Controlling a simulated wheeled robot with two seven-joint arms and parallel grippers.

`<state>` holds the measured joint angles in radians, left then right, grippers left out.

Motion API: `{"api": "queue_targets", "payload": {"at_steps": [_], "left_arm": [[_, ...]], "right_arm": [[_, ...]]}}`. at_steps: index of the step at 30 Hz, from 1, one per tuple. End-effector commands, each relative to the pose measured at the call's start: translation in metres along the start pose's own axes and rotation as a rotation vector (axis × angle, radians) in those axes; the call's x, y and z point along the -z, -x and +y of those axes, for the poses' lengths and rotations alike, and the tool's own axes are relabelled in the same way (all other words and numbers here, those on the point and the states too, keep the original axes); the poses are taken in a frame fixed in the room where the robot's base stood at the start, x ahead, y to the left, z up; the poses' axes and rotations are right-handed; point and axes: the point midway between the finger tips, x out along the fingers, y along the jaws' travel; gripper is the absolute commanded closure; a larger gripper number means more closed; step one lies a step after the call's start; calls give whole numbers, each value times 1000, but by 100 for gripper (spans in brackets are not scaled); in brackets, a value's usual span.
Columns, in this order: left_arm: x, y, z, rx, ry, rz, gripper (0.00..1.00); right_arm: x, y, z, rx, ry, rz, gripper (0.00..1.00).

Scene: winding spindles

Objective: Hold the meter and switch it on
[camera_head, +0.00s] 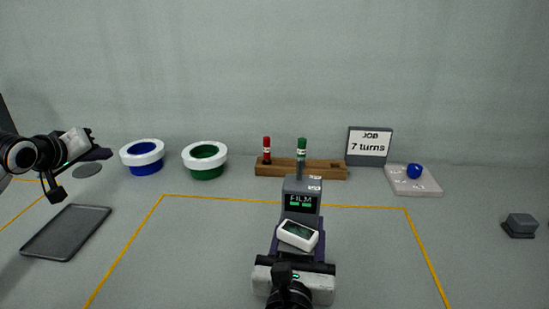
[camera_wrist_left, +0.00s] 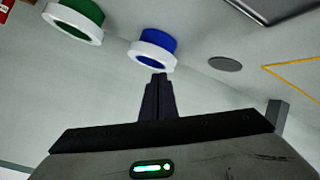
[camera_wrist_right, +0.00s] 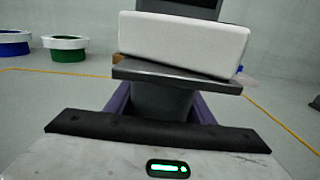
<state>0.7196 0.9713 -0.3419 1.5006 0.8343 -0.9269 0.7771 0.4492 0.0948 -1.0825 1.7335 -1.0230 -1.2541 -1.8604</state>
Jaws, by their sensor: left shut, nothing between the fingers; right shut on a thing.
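A dark grey upright unit with a lit screen reading FILM and green marks (camera_head: 302,201) stands front centre. A white box with a dark screen (camera_head: 298,235) is just in front of it; I cannot tell which part is the meter or whether they are joined. In the right wrist view the white box (camera_wrist_right: 183,44) rests on a grey plate (camera_wrist_right: 175,75) above a dark grey block (camera_wrist_right: 162,102). My right gripper (camera_wrist_right: 160,104) is shut on that block, with purple fingers on both sides. My left gripper (camera_head: 104,154) is shut, empty and raised at the left, away from the unit.
Blue (camera_head: 142,156) and green (camera_head: 205,160) white-rimmed pots stand at back left. A wooden rack (camera_head: 325,169) holds red and green pens. A 7-turns sign (camera_head: 369,146), a pale block with a blue knob (camera_head: 412,182) and a grey block (camera_head: 520,225) are right; a dark tray (camera_head: 66,232) is left.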

Motion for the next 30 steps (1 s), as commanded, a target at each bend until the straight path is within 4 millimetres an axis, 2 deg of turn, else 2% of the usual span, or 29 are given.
{"api": "queue_targets", "payload": {"at_steps": [1,4,6,9,12,15,18,21,30], "left_arm": [[-25,3,41,-90,133,-84,100],[-69,26,115,-239,384,-285,100],[-94,52,161,-329,530,-439,100],[-123,97,213,-429,682,-656,100],[-141,141,246,-496,776,-840,100],[-151,174,264,-536,823,-971,100],[-156,192,271,-553,844,-1044,100],[-158,199,273,-556,849,-1069,100],[-159,198,273,-555,849,-1068,100]], "right_arm": [[6,0,0,-1,4,11,81],[6,0,0,-1,4,11,81],[6,0,0,0,4,11,81],[6,0,0,0,4,11,81],[6,0,0,0,4,11,81],[6,0,0,0,4,11,81],[6,0,0,0,4,11,81],[6,0,0,0,4,11,81],[6,0,0,0,5,11,81]]}}
